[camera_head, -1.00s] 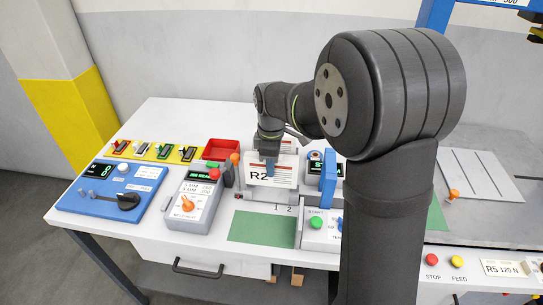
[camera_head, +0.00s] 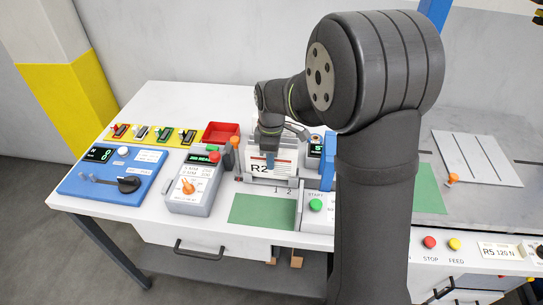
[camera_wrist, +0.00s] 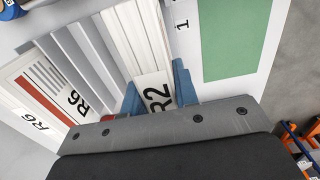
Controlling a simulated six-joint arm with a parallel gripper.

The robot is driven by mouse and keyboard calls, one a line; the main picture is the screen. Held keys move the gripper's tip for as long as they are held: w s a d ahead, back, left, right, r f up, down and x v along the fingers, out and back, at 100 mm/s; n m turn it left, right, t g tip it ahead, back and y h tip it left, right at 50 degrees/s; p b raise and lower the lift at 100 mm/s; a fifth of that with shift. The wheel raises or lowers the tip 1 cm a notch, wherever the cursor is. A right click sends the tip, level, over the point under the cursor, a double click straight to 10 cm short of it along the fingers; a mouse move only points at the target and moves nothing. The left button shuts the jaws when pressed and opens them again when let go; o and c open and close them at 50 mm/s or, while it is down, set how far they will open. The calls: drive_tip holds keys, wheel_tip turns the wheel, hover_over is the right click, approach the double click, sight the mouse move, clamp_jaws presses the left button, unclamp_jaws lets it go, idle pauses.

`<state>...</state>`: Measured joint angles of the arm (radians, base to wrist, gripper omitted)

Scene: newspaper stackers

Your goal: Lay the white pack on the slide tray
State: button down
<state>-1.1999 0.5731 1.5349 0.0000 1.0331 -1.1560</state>
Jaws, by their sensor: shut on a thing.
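The white pack (camera_head: 262,168), marked R2 with a red stripe, is upright at the middle of the table. My gripper (camera_wrist: 158,92) is shut on it, with a blue finger on each side in the wrist view. The pack's top edge and R2 label (camera_wrist: 157,95) show between the fingers. The pack stands at a grey ridged holder (camera_wrist: 82,62); I cannot tell whether it touches the bottom. A light grey slotted plate (camera_head: 477,158), which looks like the slide tray, lies at the right, far from my gripper, with an orange knob beside it.
Another white pack, marked R6 (camera_wrist: 45,85), stands beyond the holder. A green mat (camera_head: 262,211) lies in front. A grey control box (camera_head: 195,185) and red bin (camera_head: 221,132) are left, a blue upright part (camera_head: 328,175) right. My arm hides part of the table.

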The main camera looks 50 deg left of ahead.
drive_tip(key=shift+f, duration=0.6)
drive_tip(key=c, duration=1)
unclamp_jaws()
drive_tip(key=shift+c, duration=0.2)
wheel_tip(320, 180, up, 18)
drive_tip(key=shift+f, duration=0.25)
wheel_tip(320, 180, down, 18)
drive_tip(key=shift+r, duration=0.35)
drive_tip(key=shift+r, duration=0.1)
